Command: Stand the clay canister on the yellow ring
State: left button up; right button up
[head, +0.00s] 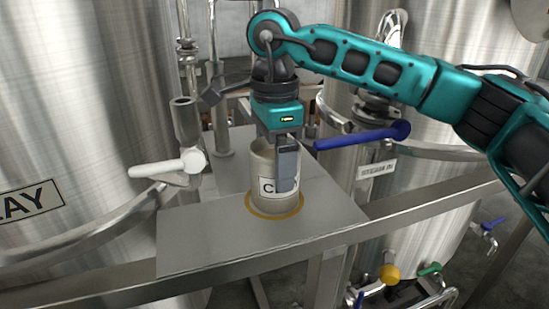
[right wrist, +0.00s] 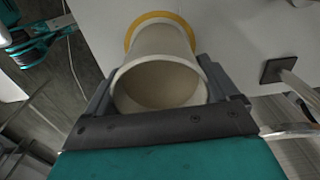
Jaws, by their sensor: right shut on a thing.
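The clay canister (head: 262,196) is a beige, open-topped cylinder with a white label, partly covered by a finger. It is upright over the yellow ring (head: 275,214), which shows around its base on the grey metal shelf. I cannot tell whether the base touches the shelf. My right gripper (head: 286,170) comes down from above and is shut on the canister's wall. In the right wrist view the canister (right wrist: 158,85) is between the two fingers, its mouth towards the camera and empty. The yellow ring (right wrist: 160,16) shows past its far end.
A large steel tank labelled CLAY (head: 80,120) stands at the left, with a white-handled valve (head: 170,166) near the shelf. A blue valve handle (head: 362,136) is close to the right of the gripper. The shelf's front part (head: 240,250) is clear.

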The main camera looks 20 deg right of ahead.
jog(key=o, duration=1)
jog(key=shift+f, duration=0.1)
jog(key=shift+o, duration=0.8)
notch_tip(320, 180, up, 12)
jog(key=p, duration=0.1)
jog(key=shift+r, duration=0.2)
